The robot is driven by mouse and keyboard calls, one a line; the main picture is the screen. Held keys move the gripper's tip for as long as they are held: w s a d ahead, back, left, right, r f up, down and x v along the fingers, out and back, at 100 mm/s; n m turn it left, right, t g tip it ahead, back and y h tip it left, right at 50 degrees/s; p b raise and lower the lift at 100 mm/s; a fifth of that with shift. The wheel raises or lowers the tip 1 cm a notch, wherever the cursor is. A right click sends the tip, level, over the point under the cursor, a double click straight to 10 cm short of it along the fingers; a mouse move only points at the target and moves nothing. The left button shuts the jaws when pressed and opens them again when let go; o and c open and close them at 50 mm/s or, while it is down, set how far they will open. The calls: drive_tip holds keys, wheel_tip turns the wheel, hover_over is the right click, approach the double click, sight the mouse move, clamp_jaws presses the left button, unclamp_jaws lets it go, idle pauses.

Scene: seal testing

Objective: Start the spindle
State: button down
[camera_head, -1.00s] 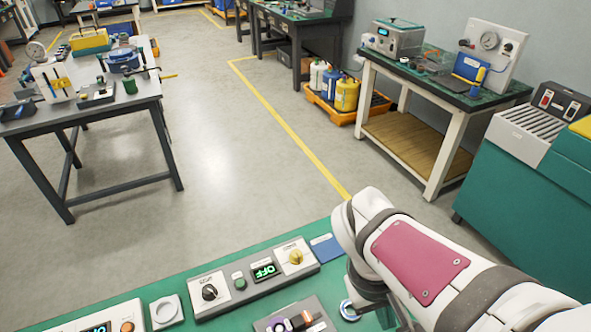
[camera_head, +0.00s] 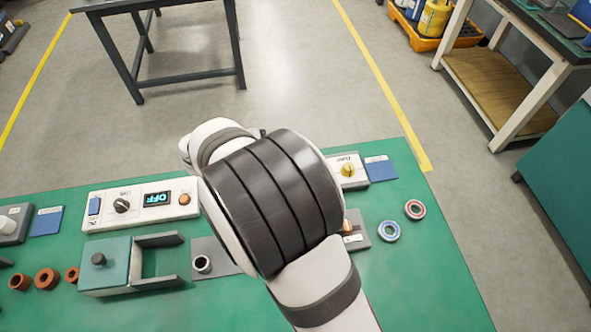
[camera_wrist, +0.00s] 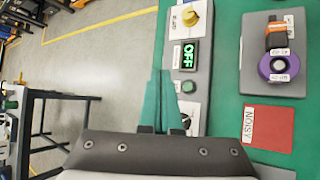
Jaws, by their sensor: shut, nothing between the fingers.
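A grey control panel has a yellow knob (camera_wrist: 196,16), a lit green display reading OFF (camera_wrist: 190,56), a green button (camera_wrist: 189,87) and a black knob (camera_wrist: 184,121). In the head view my arm covers most of this panel, leaving the yellow knob (camera_head: 348,169) showing at its right end. My gripper (camera_wrist: 161,76) is shut and empty, with its teal fingers just left of the green button in the wrist view. I cannot tell whether the fingers touch the panel. The gripper is hidden behind my arm in the head view.
A second panel (camera_head: 103,222) at left has a blue display reading OFF and an orange button. A teal block fixture (camera_head: 108,262), copper rings (camera_head: 46,279) and two seal rings (camera_head: 389,231) lie on the green bench. A purple ring (camera_wrist: 279,66) sits on a grey plate.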

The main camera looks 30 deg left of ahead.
drive_tip(key=shift+f, duration=4.4)
drive_tip(key=shift+f, duration=0.1)
drive_tip(key=shift+f, duration=0.3)
drive_tip(key=shift+f, duration=0.35)
drive_tip(key=shift+r, duration=0.15)
drive_tip(key=shift+d+r, duration=0.1)
drive_tip(key=shift+r, duration=0.5)
